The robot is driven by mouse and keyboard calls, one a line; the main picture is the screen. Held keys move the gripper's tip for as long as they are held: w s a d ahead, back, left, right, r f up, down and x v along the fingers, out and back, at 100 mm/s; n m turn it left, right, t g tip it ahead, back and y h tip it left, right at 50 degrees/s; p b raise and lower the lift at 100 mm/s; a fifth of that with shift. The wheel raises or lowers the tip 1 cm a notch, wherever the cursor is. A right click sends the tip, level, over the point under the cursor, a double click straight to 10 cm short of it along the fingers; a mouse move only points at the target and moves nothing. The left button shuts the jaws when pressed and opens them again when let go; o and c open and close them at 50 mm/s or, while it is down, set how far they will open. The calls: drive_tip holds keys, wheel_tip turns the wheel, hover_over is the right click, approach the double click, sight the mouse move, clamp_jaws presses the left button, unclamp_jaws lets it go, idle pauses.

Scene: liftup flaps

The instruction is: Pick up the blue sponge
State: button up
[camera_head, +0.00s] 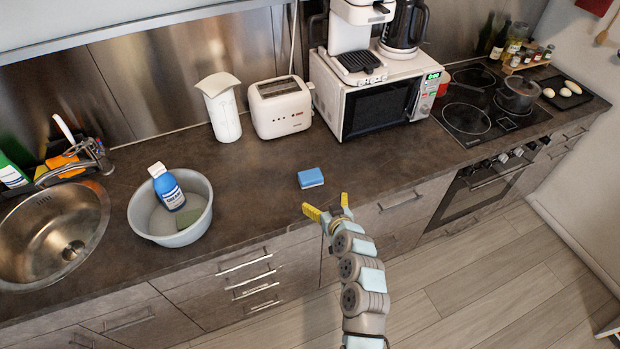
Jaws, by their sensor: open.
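The blue sponge (311,178) lies flat on the dark brown countertop (255,195), near its front edge and in front of the toaster. My gripper (328,206) is open, with its yellow fingers spread apart. In the picture it appears just below and slightly right of the sponge, near the counter's front edge. A small gap shows between the fingers and the sponge. Nothing shows between the fingers. How high the gripper is above the counter cannot be told from this view.
A toaster (281,106) and a microwave (372,98) stand behind the sponge. A grey basin (145,219) holding a blue bottle (168,188) is at the left, beside the sink (52,235). The stove (488,108) is at the right. Counter around the sponge is clear.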

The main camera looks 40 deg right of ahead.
sight(313, 183)
drive_tip(key=shift+x, duration=4.25)
drive_tip(key=shift+w+d+f+b, duration=0.35)
drive_tip(key=shift+w+f, duration=0.15)
drive_tip(key=shift+w, duration=0.1)
drive_tip(key=shift+w+d+f, duration=0.25)
drive_tip(key=shift+w+f, duration=0.1)
drive_tip(key=shift+b+x, duration=0.8)
drive_tip(key=shift+x, duration=0.45)
drive_tip(key=c, duration=0.7)
